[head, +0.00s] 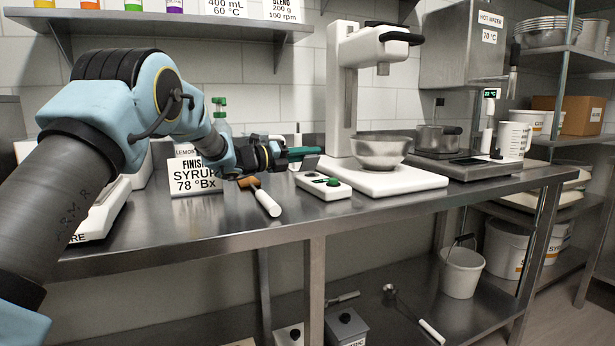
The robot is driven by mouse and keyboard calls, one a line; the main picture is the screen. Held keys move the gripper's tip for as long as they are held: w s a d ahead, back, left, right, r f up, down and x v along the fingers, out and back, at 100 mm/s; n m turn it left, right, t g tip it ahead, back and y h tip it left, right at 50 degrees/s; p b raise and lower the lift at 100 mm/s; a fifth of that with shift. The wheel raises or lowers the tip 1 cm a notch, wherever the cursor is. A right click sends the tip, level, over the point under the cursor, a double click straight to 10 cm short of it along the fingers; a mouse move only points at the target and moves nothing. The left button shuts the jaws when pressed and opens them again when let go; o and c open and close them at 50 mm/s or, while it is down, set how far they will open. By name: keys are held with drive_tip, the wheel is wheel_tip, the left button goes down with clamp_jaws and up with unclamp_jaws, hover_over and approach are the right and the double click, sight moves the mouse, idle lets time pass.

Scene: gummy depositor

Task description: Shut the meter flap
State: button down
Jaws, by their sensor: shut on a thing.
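The meter (323,187) is a small white box with a green button and a small display, lying on the steel bench left of the white stand. A small grey flap (309,163) stands raised at its back left end. My gripper (304,153) reaches in from the left, just above the meter, with its green tips at the flap's upper edge. The jaws look closed on the flap there, but the tips are small and partly hide the contact.
A wooden tool with a white handle (266,202) lies just left of the meter. The sign (193,177) and a green-capped bottle (219,110) stand behind my arm. A steel bowl (380,151) sits on the white stand (400,181) at right. The bench front is clear.

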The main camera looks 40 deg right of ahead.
sight(316, 176)
drive_tip(key=m+b, duration=0.1)
drive_tip(key=b, duration=0.3)
drive_tip(key=s+f+m+b, duration=0.1)
drive_tip(key=m+b, duration=0.1)
drive_tip(key=b, duration=0.2)
drive_tip(key=s+f+m+b, duration=0.1)
drive_tip(key=m+b, duration=0.1)
drive_tip(key=b, duration=0.2)
drive_tip(key=shift+s+a+f+b, duration=0.1)
drive_tip(key=shift+s+a+b, duration=0.05)
drive_tip(key=shift+a+b, duration=0.2)
drive_tip(key=m+b, duration=0.1)
drive_tip(key=b, duration=0.1)
drive_tip(key=m+b, duration=0.1)
drive_tip(key=b, duration=0.2)
drive_tip(key=shift+s+f+m, duration=0.3)
drive_tip(key=shift+s+m, duration=0.05)
drive_tip(key=shift+m, duration=0.05)
drive_tip(key=m+b, duration=0.1)
drive_tip(key=b, duration=0.1)
drive_tip(key=shift+s+a+b, duration=0.1)
drive_tip(key=shift+s+b, duration=0.05)
drive_tip(key=shift+b, duration=0.15)
drive_tip(key=shift+m+b, duration=0.3)
drive_tip(key=c, duration=0.9)
unclamp_jaws()
drive_tip(key=shift+r, duration=0.1)
wheel_tip(316, 176, up, 10)
drive_tip(key=p, duration=0.4)
